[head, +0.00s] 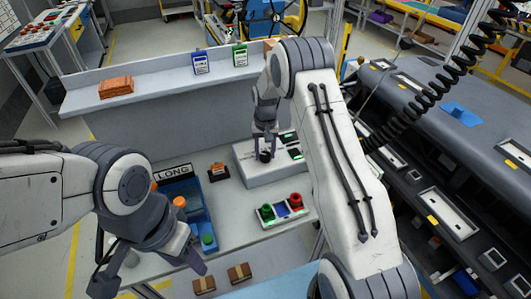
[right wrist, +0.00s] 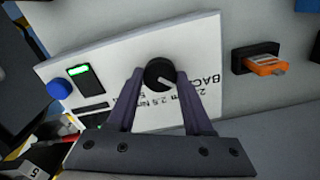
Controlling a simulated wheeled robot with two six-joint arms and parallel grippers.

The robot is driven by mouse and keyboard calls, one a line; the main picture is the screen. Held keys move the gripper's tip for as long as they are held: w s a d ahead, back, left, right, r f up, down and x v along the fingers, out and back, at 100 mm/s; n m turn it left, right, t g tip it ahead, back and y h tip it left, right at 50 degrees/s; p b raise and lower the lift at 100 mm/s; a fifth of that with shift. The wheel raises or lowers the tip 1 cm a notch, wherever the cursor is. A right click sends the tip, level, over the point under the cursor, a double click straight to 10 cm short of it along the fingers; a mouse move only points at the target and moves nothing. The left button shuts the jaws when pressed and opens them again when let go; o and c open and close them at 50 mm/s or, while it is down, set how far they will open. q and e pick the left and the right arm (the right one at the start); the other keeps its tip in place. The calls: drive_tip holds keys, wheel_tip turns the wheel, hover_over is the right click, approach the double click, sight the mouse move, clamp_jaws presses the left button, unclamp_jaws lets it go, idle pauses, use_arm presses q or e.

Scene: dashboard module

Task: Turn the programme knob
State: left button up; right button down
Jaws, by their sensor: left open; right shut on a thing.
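The programme knob (right wrist: 158,73) is a round black knob with a white pointer line. It stands on the white module (head: 262,177), which has printed text and a green-lit display (right wrist: 79,71). My right gripper (head: 264,153) is over the module with its fingers on either side of the knob, shut on it. In the right wrist view the fingers (right wrist: 158,88) flank the knob and the pointer slants down to the right. In the head view the gripper partly hides the knob. My left gripper (head: 148,272) is open and empty at the lower left.
A blue bin (head: 202,222) labelled LONG holds orange and green pieces. A small panel with green and red knobs (head: 283,209) lies in front of the module. An orange piece in a black holder (head: 218,171) stands to its left. A raised shelf (head: 160,86) runs behind.

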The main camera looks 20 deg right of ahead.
sight(265, 154)
drive_tip(key=m+b, duration=0.1)
drive_tip(key=m, duration=0.9)
drive_tip(key=shift+b, duration=0.35)
drive_tip(key=shift+m, duration=1.5)
drive_tip(key=shift+w+m, duration=0.1)
drive_tip(key=shift+m, duration=0.2)
drive_tip(key=shift+c, duration=1.5)
unclamp_jaws()
wheel_tip(265, 154, up, 11)
drive_tip(key=b, duration=0.2)
drive_tip(key=shift+f, duration=0.2)
